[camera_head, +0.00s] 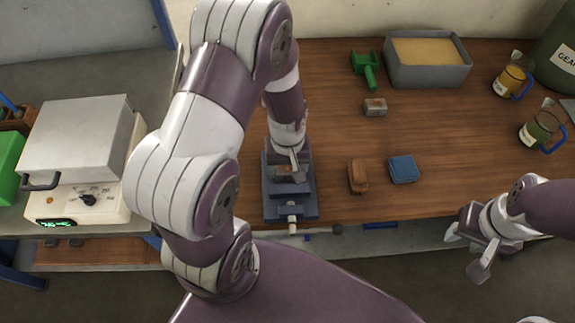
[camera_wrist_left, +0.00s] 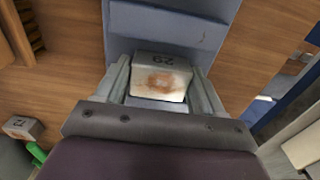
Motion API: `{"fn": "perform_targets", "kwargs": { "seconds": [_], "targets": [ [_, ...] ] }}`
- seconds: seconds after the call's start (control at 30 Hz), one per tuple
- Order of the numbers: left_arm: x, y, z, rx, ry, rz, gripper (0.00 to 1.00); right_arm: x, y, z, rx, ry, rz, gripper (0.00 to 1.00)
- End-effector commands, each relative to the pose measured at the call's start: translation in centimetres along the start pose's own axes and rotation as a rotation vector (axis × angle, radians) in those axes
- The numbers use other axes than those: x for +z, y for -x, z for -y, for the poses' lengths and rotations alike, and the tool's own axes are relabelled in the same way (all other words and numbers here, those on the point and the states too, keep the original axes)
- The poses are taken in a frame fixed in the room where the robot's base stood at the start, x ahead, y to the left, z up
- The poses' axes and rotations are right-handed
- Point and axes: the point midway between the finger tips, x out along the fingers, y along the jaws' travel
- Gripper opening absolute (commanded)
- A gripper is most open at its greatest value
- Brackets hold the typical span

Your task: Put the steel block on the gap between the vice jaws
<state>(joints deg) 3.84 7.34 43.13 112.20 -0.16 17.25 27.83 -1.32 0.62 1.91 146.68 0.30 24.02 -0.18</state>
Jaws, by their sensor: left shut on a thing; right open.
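My left gripper (camera_head: 287,168) reaches down over the blue vice (camera_head: 290,208) at the front edge of the wooden bench. In the left wrist view it is shut on a grey steel block (camera_wrist_left: 161,76) with a rusty patch and a stamped number, one finger on each side. The blue vice body (camera_wrist_left: 165,28) lies directly beyond and under the block. The arm and fingers partly hide the jaws, and I cannot tell whether the block touches them. My right gripper (camera_head: 469,256) is open and empty in front of the bench at the right.
Another steel block (camera_head: 375,107) lies on the bench near a green scoop (camera_head: 366,68) and a grey sand tray (camera_head: 427,60). A brown object (camera_head: 357,177) and a blue pad (camera_head: 403,169) lie right of the vice. Two mugs stand far right. A furnace (camera_head: 82,143) is at left.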

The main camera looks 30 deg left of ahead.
Motion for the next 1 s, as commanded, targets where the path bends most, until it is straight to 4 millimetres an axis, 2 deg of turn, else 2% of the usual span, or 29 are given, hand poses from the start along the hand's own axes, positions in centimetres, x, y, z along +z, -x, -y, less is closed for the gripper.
{"fn": "perform_targets", "kwargs": {
  "seconds": [0.13, 0.17, 0.23, 0.5, 0.6, 0.67, 0.9, 1.0],
  "targets": [
    [0.0, -0.3, 0.0, 0.001, 0.0, -0.001, 0.1, 0.0, -0.2, 0.0, 0.0, 0.0, 0.0, 0.43],
    [0.0, -0.3, 0.0, 0.0, 0.0, 0.0, 0.72, 0.0, -0.2, 0.0, 0.0, 0.0, 0.0, 0.43],
    [0.0, -0.2, 0.0, 0.0, 0.0, 0.0, 0.94, 0.0, -0.1, 0.0, 0.0, 0.0, 0.0, 0.43],
    [0.0, -0.2, 0.0, 0.0, 0.0, 0.0, 0.94, 0.0, -0.1, 0.0, 0.0, 0.0, 0.0, 0.43],
    [-0.1, 0.7, -0.1, 0.002, 0.0, -0.004, 0.94, 0.0, 0.0, 0.0, 0.0, 0.0, 0.0, 0.43],
    [-0.1, 1.8, -0.1, 0.003, 0.0, -0.005, 0.94, 0.0, -0.1, 0.0, 0.0, 0.0, 0.0, 0.43],
    [-0.1, 8.2, -0.1, 0.003, 0.0, -0.005, 0.94, 0.0, -0.2, 0.0, 0.0, 0.0, 0.0, 0.43],
    [-0.1, 10.2, -0.1, 0.003, 0.0, -0.005, 0.94, 0.0, -0.3, 0.0, 0.0, 0.0, 0.0, 0.43]
  ]
}}
